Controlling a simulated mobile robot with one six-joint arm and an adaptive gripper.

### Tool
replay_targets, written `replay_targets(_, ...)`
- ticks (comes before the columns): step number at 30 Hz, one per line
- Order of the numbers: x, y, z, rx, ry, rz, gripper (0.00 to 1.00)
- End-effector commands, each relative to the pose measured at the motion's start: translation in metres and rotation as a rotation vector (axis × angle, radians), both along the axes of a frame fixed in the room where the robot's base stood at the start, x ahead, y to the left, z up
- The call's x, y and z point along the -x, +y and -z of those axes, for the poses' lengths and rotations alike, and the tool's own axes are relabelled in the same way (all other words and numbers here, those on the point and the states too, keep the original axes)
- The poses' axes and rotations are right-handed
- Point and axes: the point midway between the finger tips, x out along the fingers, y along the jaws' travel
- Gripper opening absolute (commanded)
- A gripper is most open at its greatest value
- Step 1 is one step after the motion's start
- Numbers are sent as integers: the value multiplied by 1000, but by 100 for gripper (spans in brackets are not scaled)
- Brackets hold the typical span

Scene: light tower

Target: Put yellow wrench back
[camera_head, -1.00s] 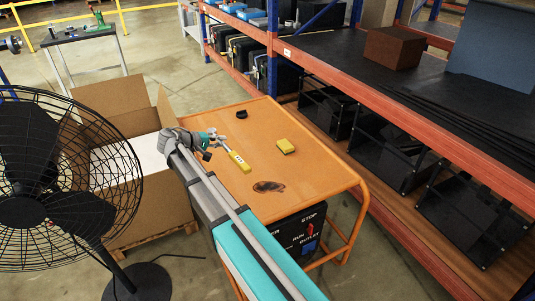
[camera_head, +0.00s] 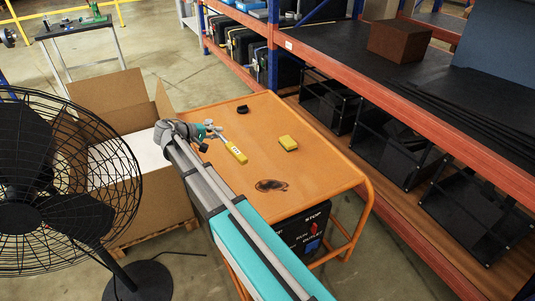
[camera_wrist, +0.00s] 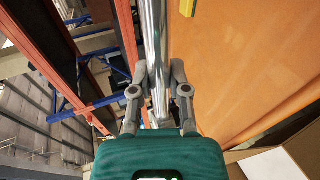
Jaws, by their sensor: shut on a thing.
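My gripper (camera_head: 211,132) is shut on the yellow wrench (camera_head: 236,152), over the left part of the orange table (camera_head: 231,109). Its yellow handle points to the lower right in the head view. In the wrist view, the wrench's shiny metal shaft (camera_wrist: 154,40) runs between the fingers of my gripper (camera_wrist: 159,78); the yellow handle is not visible there. I cannot tell how high the wrench is above the tabletop.
An open cardboard box (camera_head: 154,194) and a black fan (camera_head: 60,160) stand on the left. Orange-edged shelving (camera_head: 400,100) runs along the right.

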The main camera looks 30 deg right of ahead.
Motion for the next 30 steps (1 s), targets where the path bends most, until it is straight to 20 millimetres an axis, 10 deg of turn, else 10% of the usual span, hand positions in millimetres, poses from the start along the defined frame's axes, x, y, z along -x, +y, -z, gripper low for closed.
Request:
replay_targets(11, 10, -18, 16, -1, 1, -59, 0)
replay_targets(30, 69, -79, 104, -2, 3, -556, 0)
